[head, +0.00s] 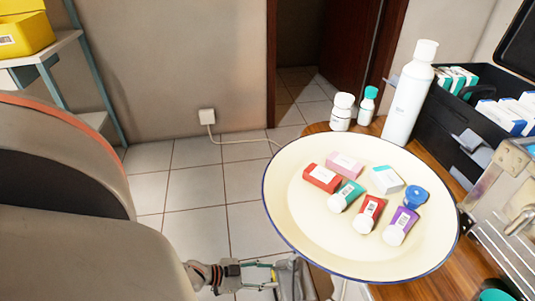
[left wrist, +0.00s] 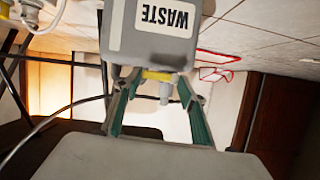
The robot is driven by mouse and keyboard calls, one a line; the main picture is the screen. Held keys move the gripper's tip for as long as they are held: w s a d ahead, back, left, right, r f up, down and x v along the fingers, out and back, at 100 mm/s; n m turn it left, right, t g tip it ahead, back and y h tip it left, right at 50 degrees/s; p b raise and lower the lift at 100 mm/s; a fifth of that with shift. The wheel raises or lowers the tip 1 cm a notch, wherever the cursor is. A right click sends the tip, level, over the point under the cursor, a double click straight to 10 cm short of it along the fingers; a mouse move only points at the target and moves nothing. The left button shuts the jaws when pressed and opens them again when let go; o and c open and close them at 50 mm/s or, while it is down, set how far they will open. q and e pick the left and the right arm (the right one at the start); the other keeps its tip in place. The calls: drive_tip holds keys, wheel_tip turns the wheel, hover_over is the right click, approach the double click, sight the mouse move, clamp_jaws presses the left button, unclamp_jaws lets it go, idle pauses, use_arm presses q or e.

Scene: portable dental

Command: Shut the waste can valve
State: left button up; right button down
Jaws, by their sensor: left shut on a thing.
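The grey waste can (left wrist: 125,35) with its white WASTE label fills the top middle of the left wrist view. A yellow valve part (left wrist: 156,75) and a short grey spout (left wrist: 165,95) stick out from its edge. My left gripper (left wrist: 158,80) has its two green fingers on either side of the yellow part, shut on it. In the head view my left gripper (head: 262,276) is at the bottom middle, against the side of the grey can (head: 294,280), which is mostly cut off. The valve's setting cannot be told. My right gripper is not in view.
A round cream tray (head: 300,225) with small boxes and tubes lies on the wooden top (head: 440,275), just above the can. Bottles (head: 408,92) and a black bin (head: 470,125) stand behind it. A shelf (head: 48,48) is at the left; tiled floor (head: 185,185) between is clear.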

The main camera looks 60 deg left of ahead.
use_arm(q)
drive_tip(key=shift+s+d+f, duration=0.1)
drive_tip(key=shift+s+d, duration=0.25)
drive_tip(key=shift+d, duration=0.2)
drive_tip(key=shift+h, duration=0.3)
drive_tip(key=o, duration=0.9)
drive_tip(key=shift+w+a, duration=0.2)
drive_tip(key=shift+a, duration=0.1)
drive_tip(key=shift+r, duration=0.2)
drive_tip(key=v, duration=1.2)
